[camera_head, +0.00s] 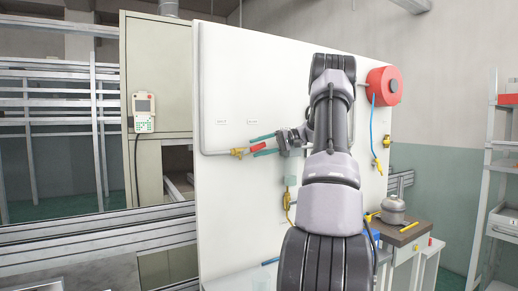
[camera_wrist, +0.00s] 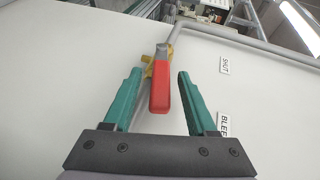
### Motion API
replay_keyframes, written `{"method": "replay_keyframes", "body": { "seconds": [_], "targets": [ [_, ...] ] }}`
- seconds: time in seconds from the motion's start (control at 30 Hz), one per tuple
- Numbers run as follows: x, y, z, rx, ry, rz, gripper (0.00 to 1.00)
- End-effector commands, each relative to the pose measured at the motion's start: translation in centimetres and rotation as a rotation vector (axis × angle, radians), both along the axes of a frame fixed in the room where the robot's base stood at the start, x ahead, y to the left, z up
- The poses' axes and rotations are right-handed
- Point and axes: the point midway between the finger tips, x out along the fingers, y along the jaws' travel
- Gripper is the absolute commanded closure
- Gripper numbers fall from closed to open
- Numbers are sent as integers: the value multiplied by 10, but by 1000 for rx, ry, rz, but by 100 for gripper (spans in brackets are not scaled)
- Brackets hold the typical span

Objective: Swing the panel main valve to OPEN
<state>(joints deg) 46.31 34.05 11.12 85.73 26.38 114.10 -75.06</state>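The panel main valve has a yellow body (camera_head: 237,152) at the end of a grey pipe on the white panel (camera_head: 225,200). Its red lever (camera_head: 258,147) points right and slightly up from the body in the head view. In the wrist view the red lever (camera_wrist: 160,92) lies between the two teal fingers of my gripper (camera_wrist: 158,74), with a gap on each side. My gripper (camera_head: 254,146) is open around the lever and does not appear to touch it. The yellow body (camera_wrist: 149,60) shows just beyond the fingertips.
A lower yellow fitting (camera_head: 288,200) hangs below my gripper. A red hose reel (camera_head: 383,86) is at upper right. A bench with a grey pot (camera_head: 393,208) stands right.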

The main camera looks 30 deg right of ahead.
Motion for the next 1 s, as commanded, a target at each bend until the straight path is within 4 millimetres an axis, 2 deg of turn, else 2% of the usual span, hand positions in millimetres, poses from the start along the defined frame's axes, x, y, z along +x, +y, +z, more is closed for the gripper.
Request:
{"method": "replay_keyframes", "body": {
  "seconds": [0.17, 0.27, 0.7, 0.8, 1.0],
  "targets": [
    [0, -2, 1, 0, -1, -1, 43],
    [-3, -10, 3, -1, -1, -3, 43],
    [-32, -83, 23, 0, -1, -3, 43],
    [-35, -92, 25, 0, -1, -1, 43],
    [-38, -98, 28, 0, -1, 0, 43]
  ]
}}
